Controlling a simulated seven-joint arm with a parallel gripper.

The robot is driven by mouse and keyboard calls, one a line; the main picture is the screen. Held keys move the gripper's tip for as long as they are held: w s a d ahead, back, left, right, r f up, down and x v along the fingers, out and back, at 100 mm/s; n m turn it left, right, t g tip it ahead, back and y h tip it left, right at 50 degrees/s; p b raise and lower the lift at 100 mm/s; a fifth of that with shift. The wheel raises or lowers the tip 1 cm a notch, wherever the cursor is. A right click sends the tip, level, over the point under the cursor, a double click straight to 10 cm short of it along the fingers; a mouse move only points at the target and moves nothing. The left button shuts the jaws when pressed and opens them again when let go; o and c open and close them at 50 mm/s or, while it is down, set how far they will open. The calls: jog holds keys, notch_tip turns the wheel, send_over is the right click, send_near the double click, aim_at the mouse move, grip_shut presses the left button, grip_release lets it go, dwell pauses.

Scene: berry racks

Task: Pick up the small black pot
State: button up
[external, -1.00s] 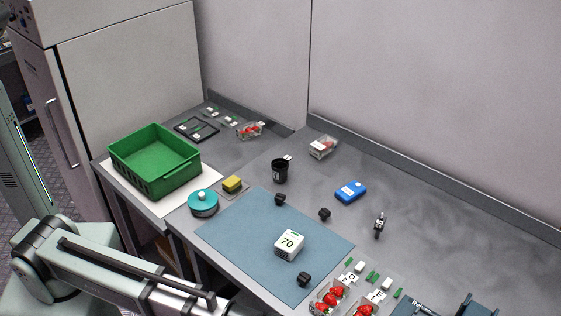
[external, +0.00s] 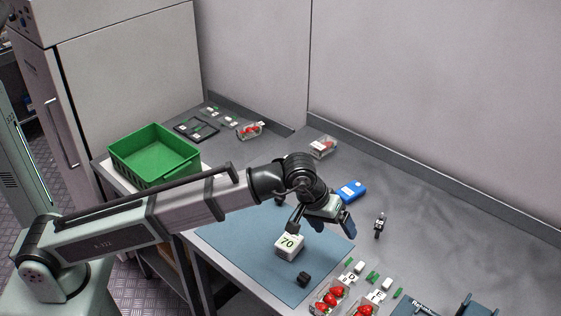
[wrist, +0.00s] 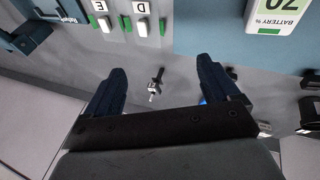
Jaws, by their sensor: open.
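The small black pot (wrist: 311,112) shows as a dark shape at the right edge of the wrist view, partly cut off. In the external view the pot is hidden behind my arm. My gripper (external: 321,224) is open above the right part of the blue mat (external: 240,238), over and near the white box marked 70 (external: 289,247). The pot lies well to the right of both fingers in that view.
A green crate (external: 154,172) stands at the left. Small black cubes, one at the mat's front (external: 304,279), lie around. A blue device (external: 351,191) and a small black tool (external: 379,225) lie behind. Strawberry punnets (external: 329,298) are at the front. The table's right side is mostly clear.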

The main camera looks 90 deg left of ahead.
jog(key=s+a+r+n+g, duration=0.1)
jog(key=s+a+g, duration=0.35)
jog(key=a, duration=1.35)
jog(key=s+a+r+n+g, duration=0.1)
jog(key=s+a, duration=0.6)
jog(key=a, duration=1.1)
jog(key=f, duration=1.2)
jog(key=shift+w+d+f, duration=0.15)
jog(key=shift+w+f, duration=0.15)
jog(key=shift+w, duration=0.1)
jog(key=shift+c, duration=0.3)
jog(key=c, duration=1)
